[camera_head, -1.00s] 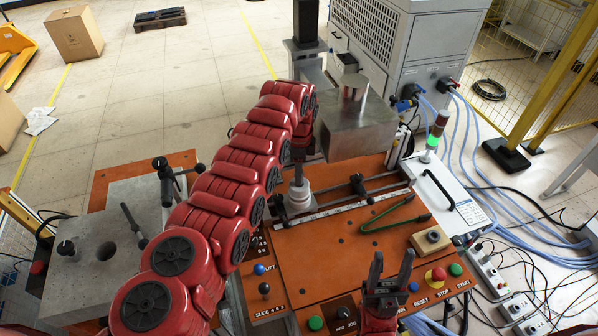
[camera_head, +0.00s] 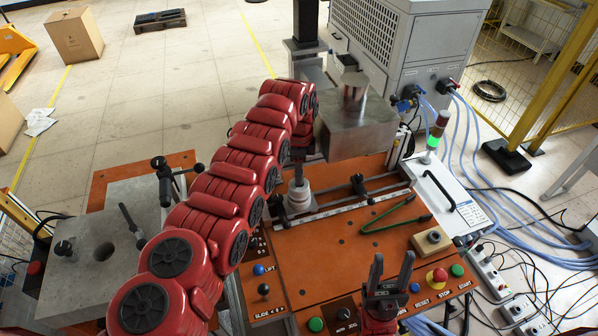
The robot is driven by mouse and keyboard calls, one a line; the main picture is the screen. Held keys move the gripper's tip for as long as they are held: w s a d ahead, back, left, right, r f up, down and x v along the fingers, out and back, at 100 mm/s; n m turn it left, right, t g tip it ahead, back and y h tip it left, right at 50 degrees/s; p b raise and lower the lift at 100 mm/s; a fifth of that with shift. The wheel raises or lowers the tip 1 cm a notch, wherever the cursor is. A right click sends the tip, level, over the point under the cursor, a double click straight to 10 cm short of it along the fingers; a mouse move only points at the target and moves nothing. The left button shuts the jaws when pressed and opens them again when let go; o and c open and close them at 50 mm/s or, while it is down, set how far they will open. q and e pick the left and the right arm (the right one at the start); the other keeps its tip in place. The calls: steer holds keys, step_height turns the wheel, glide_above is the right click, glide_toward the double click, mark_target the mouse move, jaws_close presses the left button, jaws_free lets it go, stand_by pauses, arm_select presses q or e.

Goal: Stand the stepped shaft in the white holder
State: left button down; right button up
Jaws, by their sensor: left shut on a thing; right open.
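The white holder (camera_head: 298,193) is a short ringed cylinder standing at the left end of the slide rail on the orange bench. The grey stepped shaft (camera_head: 298,172) shows just above it, upright and in line with it. Whether the shaft's lower end is seated inside the holder cannot be told. My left gripper (camera_head: 303,151) is shut on the shaft from above, and its fingers and the shaft's upper part are mostly hidden by the red arm. My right gripper (camera_head: 391,270) is open and empty, fingers up, over the bench's front edge.
A metal block (camera_head: 354,128) stands close behind and right of the holder. Green-handled tongs (camera_head: 395,222) lie on the orange bench (camera_head: 335,255). Buttons and knobs line its front. A grey block with a hole (camera_head: 105,250) is at left.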

arm_select(q)
steer(key=shift+f+b, duration=1.05)
steer(key=shift+f, duration=0.1)
steer(key=shift+c, duration=2.3)
jaws_free()
steer(key=shift+r, duration=0.15)
step_height(320, 180, up, 9)
steer(key=shift+r+p, duration=0.2)
steer(key=shift+p, duration=0.9)
step_height(320, 180, up, 8)
steer(key=p, duration=0.6)
steer(key=shift+f, duration=0.15)
